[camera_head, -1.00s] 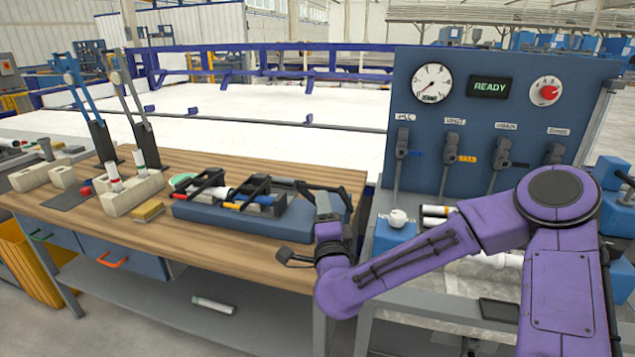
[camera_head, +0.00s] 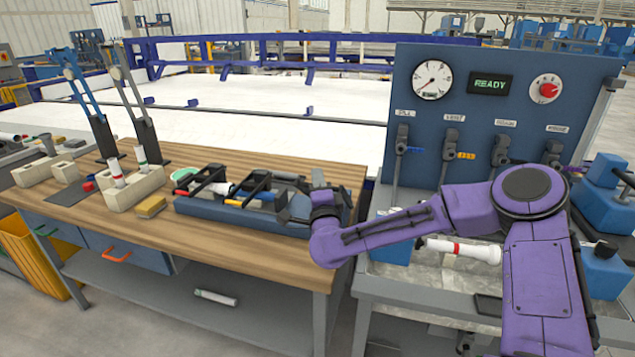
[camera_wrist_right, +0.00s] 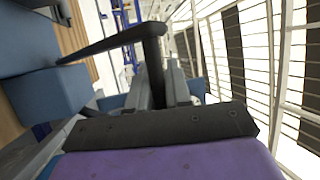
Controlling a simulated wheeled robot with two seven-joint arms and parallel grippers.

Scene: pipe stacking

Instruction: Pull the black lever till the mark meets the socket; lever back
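The blue bench fixture (camera_head: 235,214) carries black lever frames, with a white pipe piece and coloured parts among them. A black lever arm (camera_head: 285,178) is at its right end, close to my right gripper (camera_head: 318,182). In the right wrist view a black bar, the lever (camera_wrist_right: 110,45), crosses in front of the fingers and bends down between or just ahead of them. My right gripper's grey fingers (camera_wrist_right: 160,88) stand close around it; whether they clamp it is hidden. I cannot make out the mark or the socket. My left gripper is not in view.
Left on the bench are cream blocks holding pipes (camera_head: 130,190), a yellow-brown block (camera_head: 150,207) and tall levers (camera_head: 130,95). A blue panel (camera_head: 480,120) with gauge, READY display and valves stands right. A white pipe with a red band (camera_head: 460,249) lies on the right table.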

